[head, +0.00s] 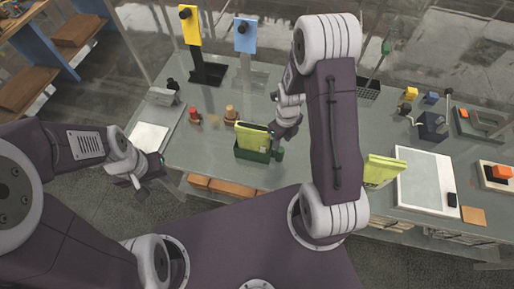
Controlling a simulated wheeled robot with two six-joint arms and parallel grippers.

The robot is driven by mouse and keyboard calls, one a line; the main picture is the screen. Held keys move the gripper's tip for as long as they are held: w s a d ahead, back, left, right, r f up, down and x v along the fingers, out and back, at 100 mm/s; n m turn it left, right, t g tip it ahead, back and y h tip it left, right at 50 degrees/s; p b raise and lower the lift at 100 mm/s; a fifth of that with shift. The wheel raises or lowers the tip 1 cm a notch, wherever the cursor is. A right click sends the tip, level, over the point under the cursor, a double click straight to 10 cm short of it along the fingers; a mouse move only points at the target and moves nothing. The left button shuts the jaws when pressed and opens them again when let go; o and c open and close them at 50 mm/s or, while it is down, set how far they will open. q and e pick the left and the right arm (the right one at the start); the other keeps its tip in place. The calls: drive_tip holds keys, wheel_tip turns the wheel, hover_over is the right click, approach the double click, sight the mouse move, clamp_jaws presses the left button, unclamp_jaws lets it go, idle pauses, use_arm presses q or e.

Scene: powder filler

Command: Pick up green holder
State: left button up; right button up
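The green holder (252,153) is a small dark green open box standing on the grey table, with yellow-green packets (252,136) upright in it. My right gripper (275,133) is pointed down at the right end of the holder, close to the packets. Its fingers are small and partly overlapped, so I cannot tell whether they are open or touch the holder. A dark green piece (279,154) shows at the holder's right side. My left gripper (146,178) hangs by the table's left front edge, away from the holder. Its finger opening is unclear.
Yellow (190,27) and blue (245,36) stands are at the back. Small red (194,115) and tan (231,113) items lie left of the holder.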

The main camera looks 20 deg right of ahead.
sight(281, 149)
wheel_tip(281, 149, down, 7)
drive_tip(key=b, duration=0.5)
drive_tip(key=shift+b, duration=0.4)
drive_tip(key=f+b, duration=0.4)
drive_tip(key=f, duration=0.1)
drive_tip(key=shift+s+d+f+b, duration=0.1)
drive_tip(key=shift+s+b, duration=0.15)
drive_tip(key=shift+b, duration=0.15)
drive_tip(key=shift+w, duration=0.1)
drive_tip(key=shift+r, duration=0.2)
clamp_jaws()
